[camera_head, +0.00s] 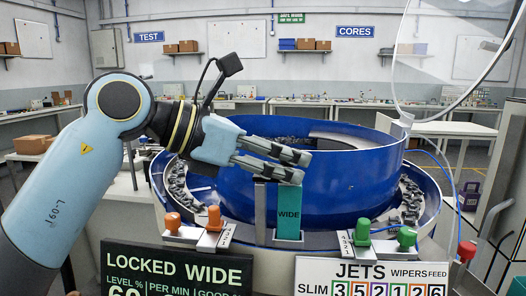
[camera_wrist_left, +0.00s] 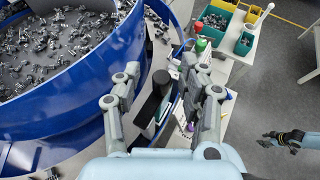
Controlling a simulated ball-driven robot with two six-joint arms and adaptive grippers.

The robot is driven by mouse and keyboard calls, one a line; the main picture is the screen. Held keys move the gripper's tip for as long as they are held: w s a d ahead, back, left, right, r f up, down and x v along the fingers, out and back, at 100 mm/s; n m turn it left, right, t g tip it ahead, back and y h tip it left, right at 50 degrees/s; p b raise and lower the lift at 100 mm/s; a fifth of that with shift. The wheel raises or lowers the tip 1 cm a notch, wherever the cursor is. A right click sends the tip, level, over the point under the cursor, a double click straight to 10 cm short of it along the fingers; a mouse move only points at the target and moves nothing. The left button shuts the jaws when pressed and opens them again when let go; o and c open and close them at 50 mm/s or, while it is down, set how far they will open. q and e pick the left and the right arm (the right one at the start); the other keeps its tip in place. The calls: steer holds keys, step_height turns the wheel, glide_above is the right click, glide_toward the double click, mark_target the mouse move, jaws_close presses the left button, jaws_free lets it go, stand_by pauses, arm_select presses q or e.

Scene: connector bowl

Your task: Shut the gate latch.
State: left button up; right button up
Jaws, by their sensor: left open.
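A teal plate marked WIDE (camera_head: 289,212) stands upright at the front of the blue bowl (camera_head: 335,190), beside a grey post (camera_head: 260,212). I cannot tell which part is the gate latch. My left gripper (camera_head: 303,168) is open, just above the plate in the head view. In the left wrist view a dark upright piece (camera_wrist_left: 154,98) shows between the spread fingers of the left gripper (camera_wrist_left: 160,76); I see no clear contact. My right gripper (camera_wrist_left: 281,138) shows small at the right of the wrist view, its opening unclear.
Orange knobs (camera_head: 214,218) stand left of the plate and green knobs (camera_head: 406,238) right of it, with a red knob (camera_head: 466,251) farther right. A sign (camera_head: 178,270) reads LOCKED WIDE. Bins of parts (camera_wrist_left: 217,18) stand on a side table. Dark connectors (camera_wrist_left: 60,40) lie in the bowl.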

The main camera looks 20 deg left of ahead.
arm_select(q)
steer(key=v, duration=0.6)
steer(key=shift+s+a+r, duration=0.15)
steer(key=shift+s+a, duration=0.1)
stand_by(0.4)
